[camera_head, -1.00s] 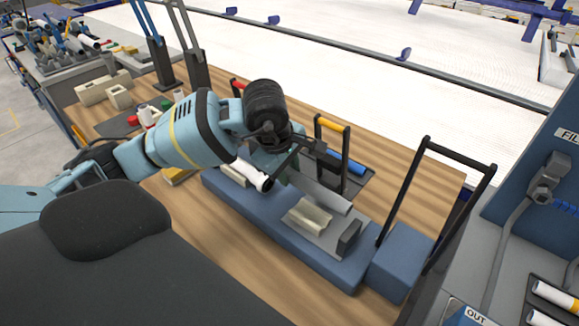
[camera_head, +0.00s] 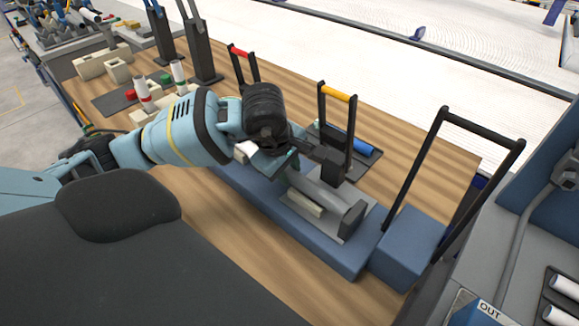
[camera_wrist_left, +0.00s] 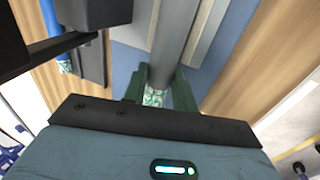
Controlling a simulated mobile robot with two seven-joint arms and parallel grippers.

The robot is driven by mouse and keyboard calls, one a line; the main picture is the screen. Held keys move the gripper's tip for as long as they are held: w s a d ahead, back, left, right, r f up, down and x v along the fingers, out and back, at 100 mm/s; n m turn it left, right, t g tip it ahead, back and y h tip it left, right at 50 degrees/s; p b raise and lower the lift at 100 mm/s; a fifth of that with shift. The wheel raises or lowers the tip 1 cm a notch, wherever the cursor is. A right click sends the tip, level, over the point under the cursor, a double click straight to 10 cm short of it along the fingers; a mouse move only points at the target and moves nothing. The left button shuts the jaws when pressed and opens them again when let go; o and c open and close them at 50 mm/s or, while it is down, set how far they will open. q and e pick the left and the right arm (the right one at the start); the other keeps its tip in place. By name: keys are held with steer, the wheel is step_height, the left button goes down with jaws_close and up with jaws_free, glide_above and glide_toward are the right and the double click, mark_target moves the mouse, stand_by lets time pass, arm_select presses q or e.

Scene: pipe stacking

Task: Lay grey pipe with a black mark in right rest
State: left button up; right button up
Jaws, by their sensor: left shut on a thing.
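My left gripper (camera_head: 291,172) is shut on a grey pipe (camera_head: 322,194) above the right end of the blue base; it also shows in the wrist view (camera_wrist_left: 157,95). In that view the pipe (camera_wrist_left: 176,42) runs away from my fingers. In the head view it lies along a cream rest (camera_head: 303,205), its far end close to a black end block (camera_head: 352,217). I cannot tell whether the pipe touches the rest. No black mark on the pipe is visible. My right gripper is out of view.
The blue base (camera_head: 330,258) lies along the front of the wooden table (camera_head: 230,235). A tall black handle (camera_head: 408,172) stands right of the end block. A yellow-topped handle (camera_head: 337,92) and a blue pipe (camera_head: 347,143) are behind the rest.

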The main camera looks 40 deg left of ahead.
arm_select(q)
steer(key=shift+f, duration=0.15)
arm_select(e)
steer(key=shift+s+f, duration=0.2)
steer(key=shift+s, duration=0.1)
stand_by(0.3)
arm_select(q)
steer(key=o, duration=1)
steer(key=shift+o, duration=0.2)
steer(key=v, duration=0.7)
steer(key=shift+r, duration=0.4)
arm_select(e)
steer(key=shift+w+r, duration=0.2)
arm_select(q)
steer(key=shift+s+a, duration=0.1)
steer(key=shift+s, duration=0.1)
